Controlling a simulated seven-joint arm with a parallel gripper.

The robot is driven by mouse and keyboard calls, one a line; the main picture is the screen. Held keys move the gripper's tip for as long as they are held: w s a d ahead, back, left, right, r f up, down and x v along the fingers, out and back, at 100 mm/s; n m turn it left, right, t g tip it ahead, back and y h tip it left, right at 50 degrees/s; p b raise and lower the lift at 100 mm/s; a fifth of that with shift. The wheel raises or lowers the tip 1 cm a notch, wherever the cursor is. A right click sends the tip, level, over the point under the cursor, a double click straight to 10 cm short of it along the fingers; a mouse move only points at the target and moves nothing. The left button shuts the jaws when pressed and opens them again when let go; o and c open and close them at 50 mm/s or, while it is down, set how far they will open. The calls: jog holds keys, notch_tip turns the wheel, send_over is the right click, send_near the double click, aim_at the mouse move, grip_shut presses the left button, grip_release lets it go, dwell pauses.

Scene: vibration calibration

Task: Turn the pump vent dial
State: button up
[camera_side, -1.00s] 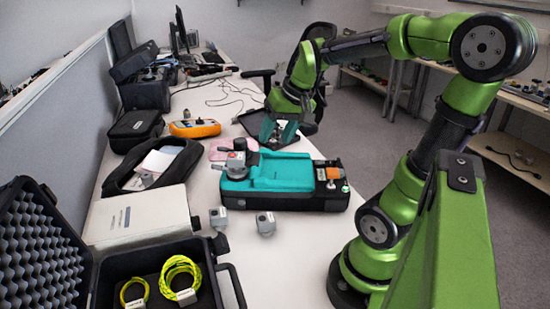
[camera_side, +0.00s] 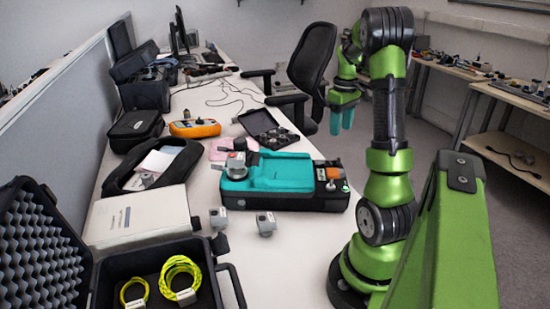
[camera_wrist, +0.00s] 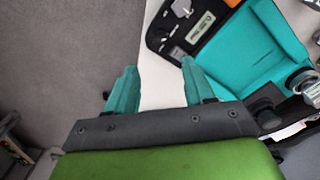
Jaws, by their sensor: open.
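The teal and black pump unit (camera_side: 280,170) lies on the white table. Its right end carries an orange block and a small light round knob (camera_side: 345,187); its left end carries a grey metal fitting (camera_side: 236,165) with a red and a black part. I cannot tell which part is the vent dial. My gripper (camera_side: 342,117) is raised to the right of and behind the unit, its teal fingers pointing down, open and empty. In the wrist view my gripper (camera_wrist: 158,70) is open beside the table edge, with the pump unit (camera_wrist: 265,55) to the right, touching nothing.
Two small grey blocks (camera_side: 266,224) stand in front of the unit. An open foam-lined case (camera_side: 150,260), a white box (camera_side: 140,216) and black pouches lie left. A black tray of round parts (camera_side: 270,130) lies behind. An office chair (camera_side: 312,60) stands beyond the table.

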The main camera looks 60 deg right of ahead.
aim_at(337, 159)
notch_tip(337, 159, down, 11)
jog(key=shift+f, duration=0.2)
jog(key=shift+c, duration=0.5)
grip_shut()
